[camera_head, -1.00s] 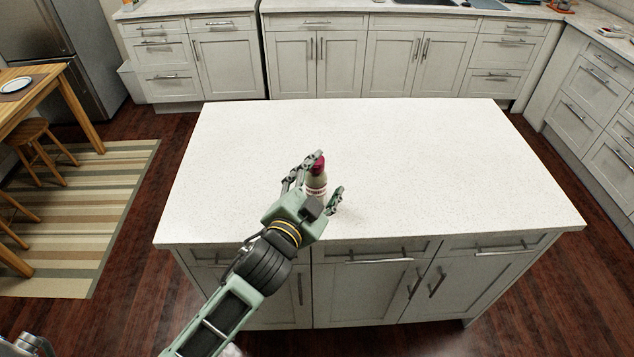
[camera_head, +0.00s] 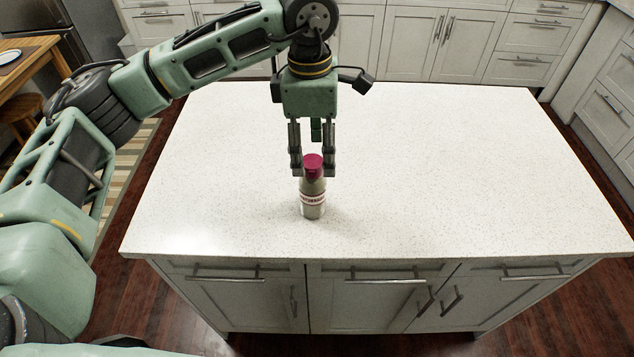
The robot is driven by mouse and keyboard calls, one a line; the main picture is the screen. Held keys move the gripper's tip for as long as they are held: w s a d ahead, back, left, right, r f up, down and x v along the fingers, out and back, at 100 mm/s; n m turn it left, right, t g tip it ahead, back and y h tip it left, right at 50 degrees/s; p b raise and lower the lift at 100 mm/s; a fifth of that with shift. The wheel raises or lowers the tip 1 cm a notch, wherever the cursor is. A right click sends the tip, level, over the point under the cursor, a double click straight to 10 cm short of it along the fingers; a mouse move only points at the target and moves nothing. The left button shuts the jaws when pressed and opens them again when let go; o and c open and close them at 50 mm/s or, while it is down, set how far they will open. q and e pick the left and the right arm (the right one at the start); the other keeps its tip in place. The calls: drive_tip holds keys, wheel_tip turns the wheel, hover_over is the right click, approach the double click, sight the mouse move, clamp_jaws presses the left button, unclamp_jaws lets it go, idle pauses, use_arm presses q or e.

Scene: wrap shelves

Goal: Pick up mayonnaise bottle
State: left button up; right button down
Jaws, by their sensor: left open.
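The mayonnaise bottle (camera_head: 312,204) has a pale body, a label with dark lettering and a dark red cap. It stands upright on the white island top (camera_head: 450,165), near its front edge. My left gripper (camera_head: 312,172) points down from above, its fingers open on either side of the cap. The fingertips reach about cap height. I cannot tell whether any finger touches the cap. My right gripper is not in view.
The rest of the island top is bare. Its front edge drops to cabinets with bar handles (camera_head: 385,281). White cabinets (camera_head: 440,45) line the back. A wooden table (camera_head: 30,55) stands at the far left.

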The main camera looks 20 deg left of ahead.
sight(313, 175)
use_arm(q)
drive_tip(key=shift+w+a+f+y+b, duration=0.2)
drive_tip(key=shift+a+f+y+b, duration=0.2)
drive_tip(key=shift+a+b, duration=0.2)
drive_tip(key=shift+s+f, duration=0.1)
drive_tip(key=shift+s, duration=0.05)
drive_tip(key=shift+s+d+f+p, duration=0.1)
drive_tip(key=shift+s+f+p, duration=0.2)
drive_tip(key=shift+f, duration=0.25)
drive_tip(key=f+p, duration=0.1)
drive_tip(key=f, duration=0.1)
drive_tip(key=f+p, duration=0.2)
drive_tip(key=f, duration=0.1)
drive_tip(key=shift+w+d+f, duration=0.2)
drive_tip(key=shift+w+f, duration=0.1)
drive_tip(key=shift+w, duration=0.05)
drive_tip(key=shift+f, duration=0.4)
drive_tip(key=c, duration=1.6)
